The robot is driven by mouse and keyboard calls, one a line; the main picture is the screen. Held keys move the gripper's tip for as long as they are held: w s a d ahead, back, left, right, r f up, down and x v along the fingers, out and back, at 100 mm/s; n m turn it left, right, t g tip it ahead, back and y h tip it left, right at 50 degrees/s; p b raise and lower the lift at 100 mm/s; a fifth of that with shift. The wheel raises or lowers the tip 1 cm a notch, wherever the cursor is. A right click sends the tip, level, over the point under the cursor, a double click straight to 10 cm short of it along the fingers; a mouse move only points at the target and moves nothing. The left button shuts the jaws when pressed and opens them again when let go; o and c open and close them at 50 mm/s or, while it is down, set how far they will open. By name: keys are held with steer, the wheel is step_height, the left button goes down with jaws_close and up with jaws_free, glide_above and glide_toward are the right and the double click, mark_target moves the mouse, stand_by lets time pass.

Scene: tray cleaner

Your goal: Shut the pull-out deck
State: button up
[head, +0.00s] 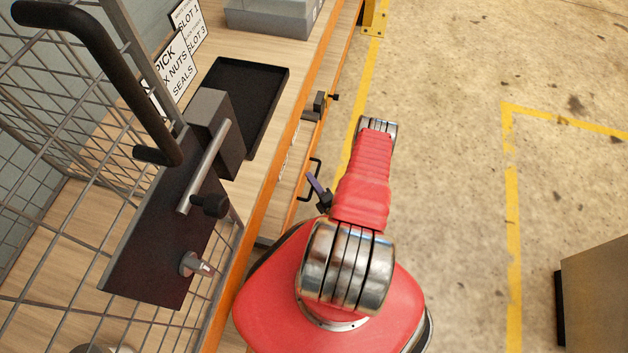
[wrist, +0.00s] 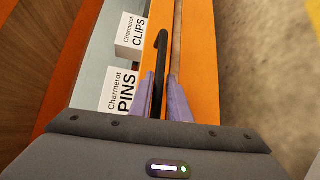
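The pull-out deck is an orange-fronted drawer (wrist: 203,60) under the workbench, standing partly out. White boxes marked PINS (wrist: 120,90) and CLIPS (wrist: 130,34) show inside it in the wrist view. Its black bar handle (wrist: 162,42) is on the front face, and it also shows in the head view (head: 316,163). My gripper (wrist: 162,82) has purple fingers, one on each side of the handle. A thin strip of orange shows between the handle and the right finger, so the fingers look open around it. Whether the left finger touches is unclear.
A black tray (head: 269,95) and a grey bin (head: 270,22) lie on the workbench. A wire cage (head: 55,240) with a dark latch plate (head: 150,240) is at left.

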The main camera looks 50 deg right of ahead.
steer(key=shift+o, duration=1.4)
steer(key=shift+d+r, duration=0.1)
steer(key=shift+d, duration=0.15)
steer(key=shift+s, duration=0.1)
steer(key=shift+s, duration=0.5)
steer(key=v, duration=1.2)
steer(key=shift+s+a, duration=0.35)
